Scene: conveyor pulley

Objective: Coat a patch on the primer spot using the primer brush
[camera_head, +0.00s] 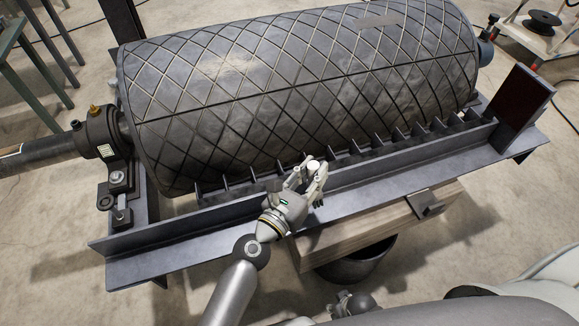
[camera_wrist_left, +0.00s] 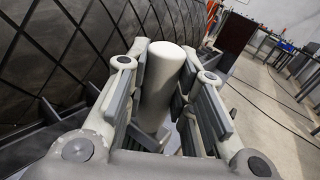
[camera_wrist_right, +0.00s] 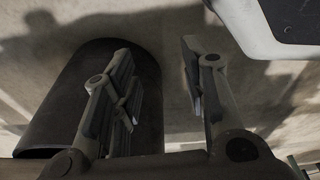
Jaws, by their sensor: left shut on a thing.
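My left gripper (camera_head: 314,176) is in front of the pulley, over the frame's front rail. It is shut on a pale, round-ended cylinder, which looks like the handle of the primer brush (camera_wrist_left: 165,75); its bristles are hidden. The big dark pulley (camera_head: 300,95) has a diamond-groove surface. A flat grey patch (camera_head: 378,20) lies near its top right; I cannot tell for sure that it is the primer spot. My right gripper (camera_head: 350,303) is low at the bottom of the head view. Its fingers (camera_wrist_right: 160,75) are apart and empty in the right wrist view.
A steel frame (camera_head: 180,248) with upright ribs runs along the pulley's front. A dark red upright panel (camera_head: 522,105) stands at the right end.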

